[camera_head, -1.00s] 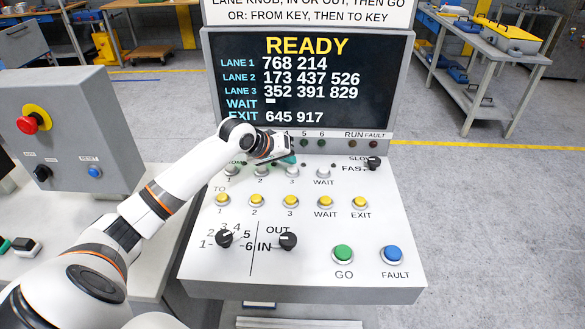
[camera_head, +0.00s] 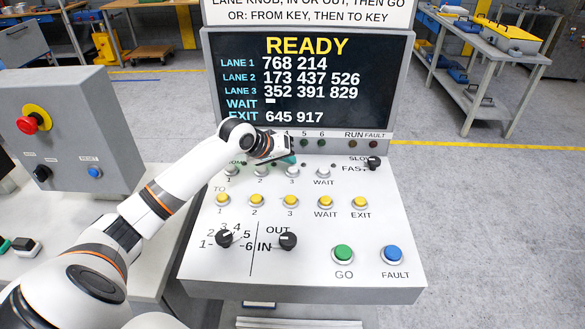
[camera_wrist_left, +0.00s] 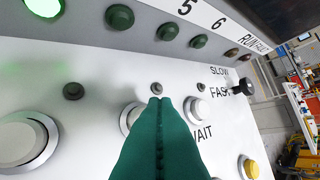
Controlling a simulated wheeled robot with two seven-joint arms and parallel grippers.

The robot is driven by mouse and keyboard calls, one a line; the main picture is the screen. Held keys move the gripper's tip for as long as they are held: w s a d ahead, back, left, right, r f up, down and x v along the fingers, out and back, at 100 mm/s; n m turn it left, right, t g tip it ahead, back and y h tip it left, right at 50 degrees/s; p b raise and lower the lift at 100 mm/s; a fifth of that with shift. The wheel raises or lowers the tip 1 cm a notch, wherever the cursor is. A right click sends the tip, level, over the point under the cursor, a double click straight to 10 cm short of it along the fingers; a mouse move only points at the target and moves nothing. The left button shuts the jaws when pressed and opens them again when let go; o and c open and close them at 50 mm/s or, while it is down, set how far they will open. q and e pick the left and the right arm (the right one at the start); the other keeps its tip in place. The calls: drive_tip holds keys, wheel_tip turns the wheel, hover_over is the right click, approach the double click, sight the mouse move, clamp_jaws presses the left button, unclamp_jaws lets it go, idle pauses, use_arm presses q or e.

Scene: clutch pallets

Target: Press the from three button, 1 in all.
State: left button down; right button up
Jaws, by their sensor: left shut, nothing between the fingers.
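The from three button (camera_head: 292,172) is a pale round button in the upper row of the sloped white panel, with a 3 printed below it. In the left wrist view, the from three button (camera_wrist_left: 129,118) is partly hidden behind my fingers. My left gripper (camera_head: 292,159) is shut and empty, with teal fingers just above and behind that button in the head view. In the left wrist view, the shut fingertips (camera_wrist_left: 166,103) overlap the button's right side. I cannot tell whether they touch anything. My right gripper is not in view.
The from WAIT button (camera_head: 324,172) is to the right and the from 2 button (camera_head: 261,171) to the left. Yellow TO buttons (camera_head: 291,201) lie below. The black speed knob (camera_head: 373,163) is farther right. The screen (camera_head: 310,80) stands behind and reads READY.

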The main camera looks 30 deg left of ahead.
use_arm(q)
drive_tip(key=shift+f, duration=0.1)
drive_tip(key=shift+f+p, duration=0.3)
drive_tip(key=shift+f, duration=0.55)
idle(1.0)
drive_tip(key=shift+r+p, duration=0.9)
drive_tip(key=shift+p, duration=0.3)
wheel_tip(320, 180, up, 5)
drive_tip(key=p, duration=0.5)
drive_tip(key=shift+p, duration=0.35)
